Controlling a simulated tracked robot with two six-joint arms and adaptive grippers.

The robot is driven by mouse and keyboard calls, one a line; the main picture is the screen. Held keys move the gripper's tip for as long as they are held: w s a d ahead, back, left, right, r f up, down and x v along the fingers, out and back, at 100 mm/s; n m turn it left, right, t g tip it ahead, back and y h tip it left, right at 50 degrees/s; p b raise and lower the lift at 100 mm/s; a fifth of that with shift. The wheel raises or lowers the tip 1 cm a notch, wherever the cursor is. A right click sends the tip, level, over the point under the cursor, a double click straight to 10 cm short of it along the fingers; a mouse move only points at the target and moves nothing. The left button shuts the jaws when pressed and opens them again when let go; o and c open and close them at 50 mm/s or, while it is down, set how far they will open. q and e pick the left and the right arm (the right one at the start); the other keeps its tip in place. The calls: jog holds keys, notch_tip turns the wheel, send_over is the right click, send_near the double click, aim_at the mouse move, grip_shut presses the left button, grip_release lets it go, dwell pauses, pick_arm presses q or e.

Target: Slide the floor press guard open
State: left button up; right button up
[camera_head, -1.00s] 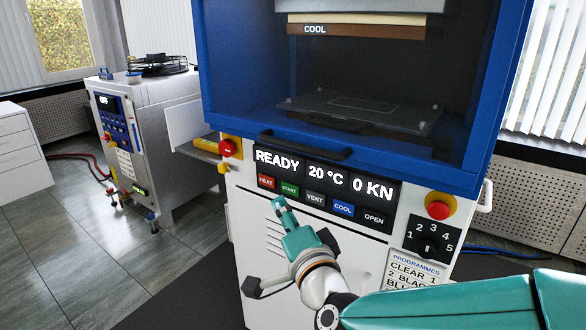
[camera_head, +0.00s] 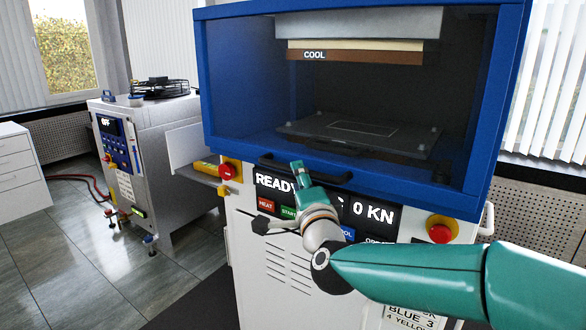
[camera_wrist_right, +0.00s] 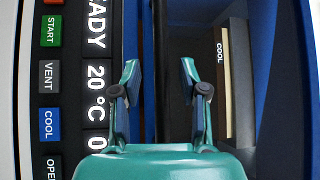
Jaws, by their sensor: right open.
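The floor press guard (camera_head: 395,188) is a blue-framed clear panel across the front of the press, down over its opening. Its black bar handle (camera_head: 336,179) runs along the lower blue edge, partly hidden by my right gripper. My right gripper (camera_head: 297,166) is teal and points up at the handle, in front of the display. In the right wrist view my right gripper (camera_wrist_right: 160,75) is open, its two fingers apart on either side of the guard's lower edge. I cannot tell whether it touches the handle. My left gripper is not in view.
Below the guard is the control panel (camera_head: 266,181) with display and buttons. Red emergency stops stand at its left (camera_head: 228,170) and right (camera_head: 440,231). A grey machine (camera_head: 165,135) stands at the back left. Floor (camera_head: 60,245) at left is clear.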

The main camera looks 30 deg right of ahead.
jog(key=shift+x, duration=1.95)
jog(key=shift+c, duration=0.3)
jog(key=shift+f, duration=0.1)
grip_shut()
